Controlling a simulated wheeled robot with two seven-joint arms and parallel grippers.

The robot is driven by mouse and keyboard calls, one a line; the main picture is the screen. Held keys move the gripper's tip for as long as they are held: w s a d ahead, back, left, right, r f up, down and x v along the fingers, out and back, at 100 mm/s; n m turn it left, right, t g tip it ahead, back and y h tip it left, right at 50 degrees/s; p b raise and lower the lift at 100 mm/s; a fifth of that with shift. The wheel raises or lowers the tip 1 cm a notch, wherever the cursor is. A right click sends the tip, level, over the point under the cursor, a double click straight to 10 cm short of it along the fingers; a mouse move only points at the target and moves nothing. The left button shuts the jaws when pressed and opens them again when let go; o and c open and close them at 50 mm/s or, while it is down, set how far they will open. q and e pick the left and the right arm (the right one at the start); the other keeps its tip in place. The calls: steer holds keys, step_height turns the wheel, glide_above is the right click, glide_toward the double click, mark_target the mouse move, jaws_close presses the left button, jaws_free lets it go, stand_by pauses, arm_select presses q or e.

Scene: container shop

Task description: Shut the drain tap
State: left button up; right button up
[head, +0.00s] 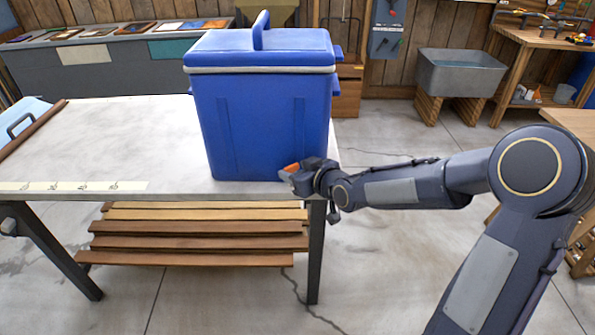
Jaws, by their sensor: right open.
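A blue cooler box (262,120) stands upright on the grey table, with its blue lid (225,50) on and the lid's handle (260,30) standing up. My right gripper (294,177) is open at the lower right of the box's front, close to the table's front right corner. A small orange piece (290,168) shows at the gripper's tip. I cannot tell whether it is the tap or part of the gripper. No drain tap can be made out clearly, and the gripper covers that corner of the box. My left gripper is not in view.
The table (110,140) is mostly clear left of the box, with a marked strip (70,187) along its front edge. Stacked wooden planks (190,242) lie underneath. A grey basin (460,75) and a workbench (535,45) stand at the back right.

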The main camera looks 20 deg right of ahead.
steer(key=shift+c, duration=0.4)
steer(key=c, duration=0.6)
steer(key=shift+a+m+h+b, duration=0.2)
steer(key=shift+m+h+b, duration=0.1)
steer(key=shift+b, duration=0.15)
steer(key=shift+s+a+m+t+h, duration=0.1)
steer(key=shift+a+m+t+h, duration=0.1)
steer(key=shift+m+t+h, duration=0.25)
steer(key=shift+r+h, duration=0.1)
steer(key=shift+h, duration=0.35)
steer(key=m+h+p, duration=0.1)
steer(key=p, duration=0.1)
steer(key=m+h+p, duration=0.3)
steer(key=p, duration=0.1)
steer(key=shift+a+r+p, duration=0.15)
steer(key=shift+a+p, duration=0.15)
steer(key=shift+a, duration=0.05)
steer(key=shift+a+f+m+g+h+p, duration=0.1)
steer(key=shift+m+g+h+p, duration=0.1)
steer(key=shift+m+h+p, duration=0.35)
steer(key=shift+f+m+g+h+p, duration=0.15)
steer(key=shift+m+h+p, duration=0.2)
steer(key=shift+m+h, duration=0.25)
